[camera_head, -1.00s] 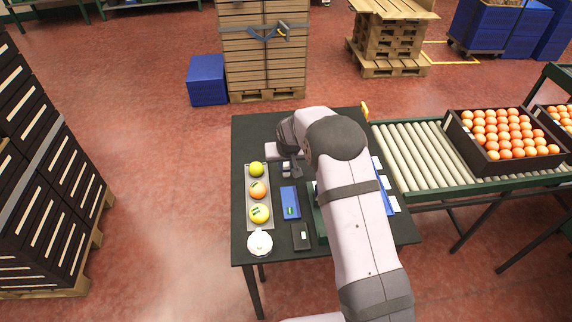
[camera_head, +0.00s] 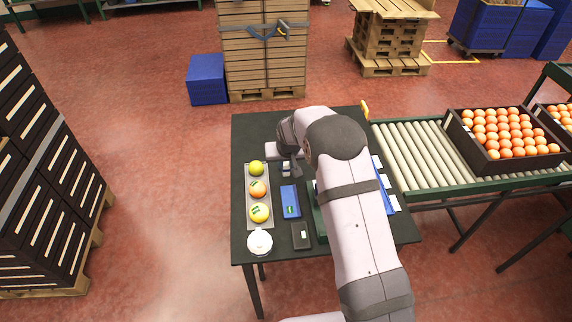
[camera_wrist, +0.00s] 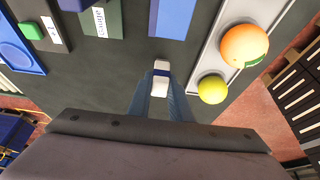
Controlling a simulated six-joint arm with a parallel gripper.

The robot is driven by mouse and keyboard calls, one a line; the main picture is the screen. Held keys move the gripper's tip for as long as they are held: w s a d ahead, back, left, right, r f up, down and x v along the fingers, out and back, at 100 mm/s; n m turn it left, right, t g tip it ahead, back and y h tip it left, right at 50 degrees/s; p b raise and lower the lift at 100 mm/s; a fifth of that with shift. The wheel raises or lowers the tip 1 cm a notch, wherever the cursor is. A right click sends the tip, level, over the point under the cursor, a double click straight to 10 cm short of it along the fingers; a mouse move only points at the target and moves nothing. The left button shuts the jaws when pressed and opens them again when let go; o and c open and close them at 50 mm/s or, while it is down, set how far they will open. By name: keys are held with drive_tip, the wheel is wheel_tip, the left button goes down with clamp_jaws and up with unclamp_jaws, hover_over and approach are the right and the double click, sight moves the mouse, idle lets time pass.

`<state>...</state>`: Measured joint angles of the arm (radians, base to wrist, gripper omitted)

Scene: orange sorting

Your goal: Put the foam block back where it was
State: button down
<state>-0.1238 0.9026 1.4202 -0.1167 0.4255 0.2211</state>
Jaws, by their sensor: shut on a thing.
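In the head view my gripper (camera_head: 287,169) is low over the black table, just right of the yellow-green fruit at the far end of the grey tray. I cannot tell whether the held piece touches the table.
The grey tray (camera_head: 250,216) holds three fruits in a row. A blue case (camera_head: 290,201), a black device (camera_head: 300,236) and a white lidded pot (camera_head: 260,242) stand nearby. Dark table surface is bare around my gripper.

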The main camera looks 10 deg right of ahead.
drive_tip(key=shift+f+b, duration=0.3)
drive_tip(key=shift+f, duration=0.15)
idle(0.3)
drive_tip(key=c, duration=1.1)
unclamp_jaws()
drive_tip(key=shift+r, duration=0.15)
drive_tip(key=shift+r+p, duration=2.7)
drive_tip(key=shift+r, duration=1.2)
